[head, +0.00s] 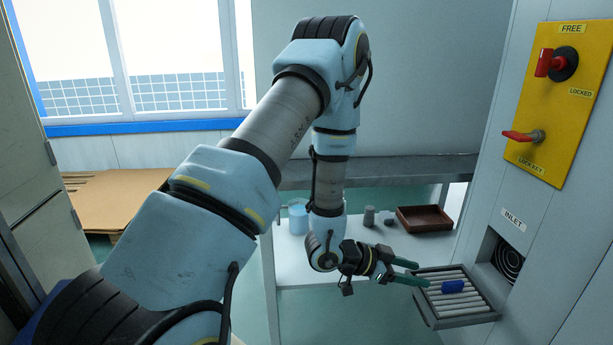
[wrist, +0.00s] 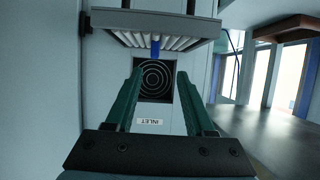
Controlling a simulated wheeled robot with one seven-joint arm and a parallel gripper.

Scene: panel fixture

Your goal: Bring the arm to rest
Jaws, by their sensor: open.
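My arm reaches from the lower left up and over, then down to the right in the head view. My gripper (head: 411,272) is open and empty, with its green fingers pointing right toward the roller tray (head: 452,318). A blue cylinder (head: 453,286) lies on the tray's rollers, just beyond the fingertips and apart from them. In the wrist view the open fingers (wrist: 158,82) stand to either side of the inlet opening (wrist: 155,92), and the blue cylinder (wrist: 155,47) shows at the tray's rollers.
A yellow panel (head: 558,105) with two red handles is on the right wall, above the inlet (head: 508,262). A bench (head: 300,262) behind my gripper holds a brown tray (head: 425,218), a blue container (head: 298,218) and small grey cylinders (head: 369,216). A brown board (head: 110,195) lies at left.

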